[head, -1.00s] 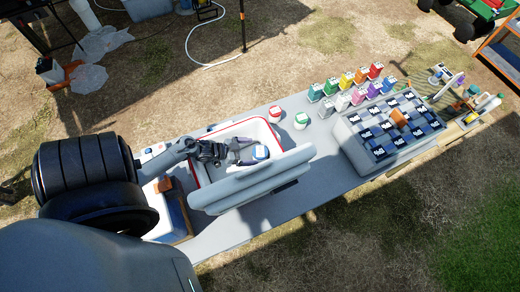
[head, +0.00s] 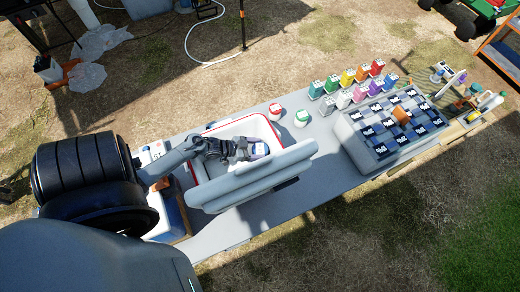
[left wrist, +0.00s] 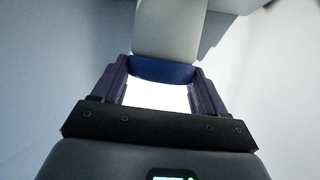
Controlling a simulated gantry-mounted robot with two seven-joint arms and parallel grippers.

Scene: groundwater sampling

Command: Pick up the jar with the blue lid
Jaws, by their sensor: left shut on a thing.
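The jar with the blue lid (head: 261,149) is inside the white, red-rimmed cooler (head: 273,131), partly hidden by my left gripper. My left gripper (head: 254,150) reaches into the cooler from the left and is shut on the jar. In the left wrist view, the blue lid band (left wrist: 163,72) sits between the two dark purple fingers, and a pale grey part of the jar (left wrist: 168,35) extends beyond it. I cannot tell whether the jar touches the cooler floor. My right gripper is not in view.
A red-lidded jar (head: 275,112) and a green-lidded jar (head: 301,118) stand behind the cooler. The cooler's raised lid (head: 250,180) is along its front. Several coloured bottles (head: 348,78) and a blue-and-white rack (head: 380,135) are right. The tabletop (head: 318,160) between is clear.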

